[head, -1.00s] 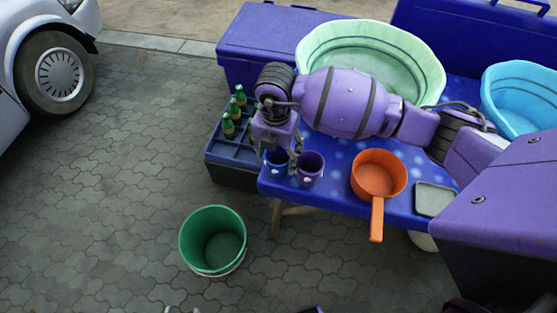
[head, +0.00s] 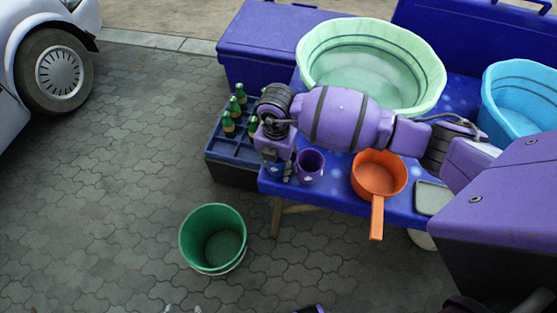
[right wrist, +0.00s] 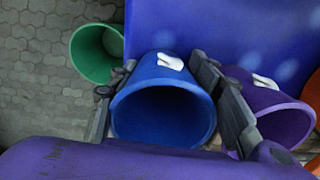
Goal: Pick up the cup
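A blue cup (right wrist: 160,115) with a white mark stands at the table's left edge; its open mouth faces the right wrist camera. My right gripper (right wrist: 163,63) has one finger on each side of this cup, and I see no clear grip on it. In the head view my right gripper (head: 277,172) is over the cup and hides most of it. A purple cup (head: 310,165) stands just to the right; in the right wrist view it (right wrist: 262,105) is close beside the right finger. My left gripper is not recognisable in any view.
An orange pan (head: 378,175) and a grey tray (head: 433,198) lie right of the cups on the blue table (head: 335,203). A pale green basin (head: 370,85) stands behind my arm. A bottle crate (head: 232,148) is at left, a green bucket (head: 213,238) on the paving.

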